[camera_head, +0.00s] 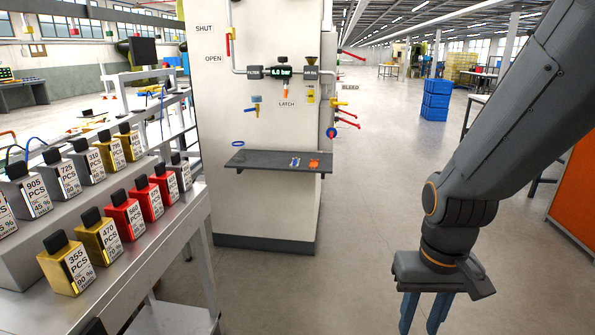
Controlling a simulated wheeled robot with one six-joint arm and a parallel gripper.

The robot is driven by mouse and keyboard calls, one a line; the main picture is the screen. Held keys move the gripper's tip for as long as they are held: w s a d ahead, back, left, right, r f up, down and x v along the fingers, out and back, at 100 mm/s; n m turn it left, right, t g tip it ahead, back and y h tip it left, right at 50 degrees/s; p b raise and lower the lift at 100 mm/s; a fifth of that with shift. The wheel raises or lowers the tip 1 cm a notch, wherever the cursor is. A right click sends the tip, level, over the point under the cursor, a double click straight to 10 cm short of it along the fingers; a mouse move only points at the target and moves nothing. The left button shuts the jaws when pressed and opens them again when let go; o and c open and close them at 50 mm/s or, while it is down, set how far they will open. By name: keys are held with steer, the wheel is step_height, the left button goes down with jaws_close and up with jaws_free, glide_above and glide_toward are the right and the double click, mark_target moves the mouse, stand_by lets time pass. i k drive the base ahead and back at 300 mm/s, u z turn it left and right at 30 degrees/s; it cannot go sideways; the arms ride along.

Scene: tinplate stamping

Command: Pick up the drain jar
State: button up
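I cannot pick out a drain jar for certain. A grey shelf (265,159) on the front of a pale machine cabinet (215,120) holds a small blue-and-white item (295,162) and a small orange item (314,163). Both are too small to identify. Above the shelf are pipes, a 4.0 display (283,72) and a small yellow part (310,97) on the panel. My gripper (424,318) points down at the lower right, well right of and nearer than the shelf. Its blue fingers are apart, with nothing seen between them; the tips reach the lower picture edge.
A grey stepped bench (150,285) at left carries several labelled gold, red and grey canisters. Red-handled valves (345,123) stick out from the cabinet's right side. Blue crates (435,100) stand farther back. An orange panel (577,200) is at far right. The floor between is clear.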

mark_target(238, 147)
steer(key=i, duration=2.05)
steer(key=u, duration=0.6)
steer(key=i, duration=1.1)
steer(key=z, duration=0.05)
